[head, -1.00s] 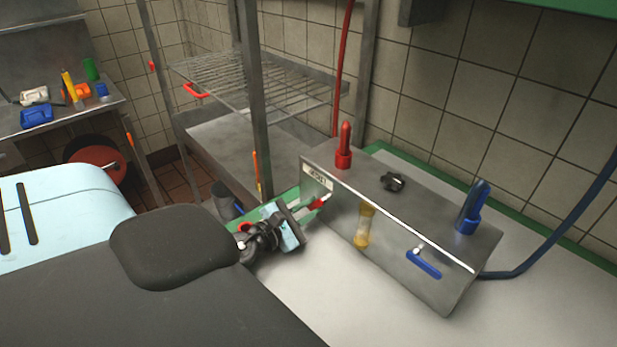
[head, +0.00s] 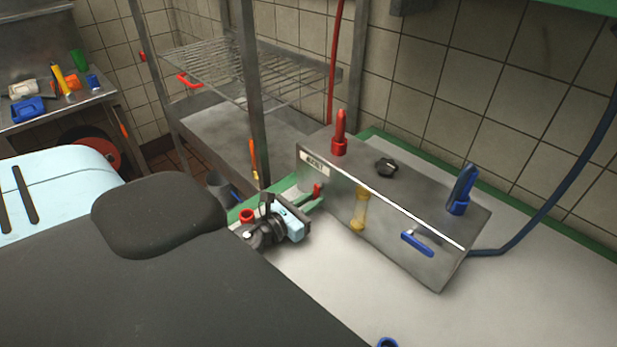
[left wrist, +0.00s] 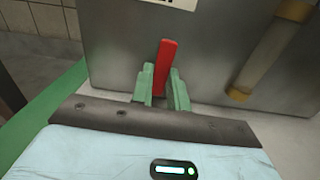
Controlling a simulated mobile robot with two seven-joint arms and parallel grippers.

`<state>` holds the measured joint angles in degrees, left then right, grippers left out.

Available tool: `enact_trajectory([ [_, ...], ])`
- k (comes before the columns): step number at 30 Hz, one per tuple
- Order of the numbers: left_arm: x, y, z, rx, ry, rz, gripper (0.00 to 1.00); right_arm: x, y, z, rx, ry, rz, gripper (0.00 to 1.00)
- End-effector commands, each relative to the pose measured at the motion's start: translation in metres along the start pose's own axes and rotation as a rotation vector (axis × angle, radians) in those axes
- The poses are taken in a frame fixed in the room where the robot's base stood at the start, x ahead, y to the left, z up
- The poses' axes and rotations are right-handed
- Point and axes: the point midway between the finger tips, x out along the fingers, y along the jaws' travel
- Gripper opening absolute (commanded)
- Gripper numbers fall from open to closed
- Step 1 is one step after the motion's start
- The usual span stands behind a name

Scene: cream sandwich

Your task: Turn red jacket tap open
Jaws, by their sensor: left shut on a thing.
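The red jacket tap lever (head: 317,190) sits on the left part of the steel box's front (head: 330,187), below a white label. In the left wrist view the red lever (left wrist: 165,66) stands nearly upright, leaning slightly right, between two green fingers. My left gripper (head: 305,203) is at the lever, and its fingers (left wrist: 163,82) are shut on it. The tap's pivot is hidden behind the fingers. My right gripper is not in view.
A blue lever (head: 417,243) and a yellowish tube (head: 360,210) are on the box front. A red fitting (head: 339,133), black knob (head: 386,168) and blue fitting (head: 461,190) are on top. A wire rack (head: 240,70) stands behind.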

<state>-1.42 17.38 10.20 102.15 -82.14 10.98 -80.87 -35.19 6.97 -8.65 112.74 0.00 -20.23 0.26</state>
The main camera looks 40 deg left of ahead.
Motion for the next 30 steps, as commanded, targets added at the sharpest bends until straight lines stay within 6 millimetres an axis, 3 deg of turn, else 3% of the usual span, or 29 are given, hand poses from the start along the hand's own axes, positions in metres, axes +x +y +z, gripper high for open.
enact_trajectory([
  [19, 0.0000, -0.0021, -0.0001, -0.058, 0.000, -0.001, 0.00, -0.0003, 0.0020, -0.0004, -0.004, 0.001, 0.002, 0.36],
  [20, 0.0000, -0.0021, 0.0000, -0.058, 0.000, -0.001, 0.20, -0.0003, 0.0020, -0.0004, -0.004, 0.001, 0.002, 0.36],
  [24, 0.0000, -0.0020, 0.0000, -0.056, 0.000, -0.001, 0.38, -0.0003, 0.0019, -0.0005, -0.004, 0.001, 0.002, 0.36],
  [30, 0.0000, -0.0018, 0.0000, -0.055, 0.000, 0.000, 0.38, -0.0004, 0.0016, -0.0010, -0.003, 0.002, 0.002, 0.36],
])
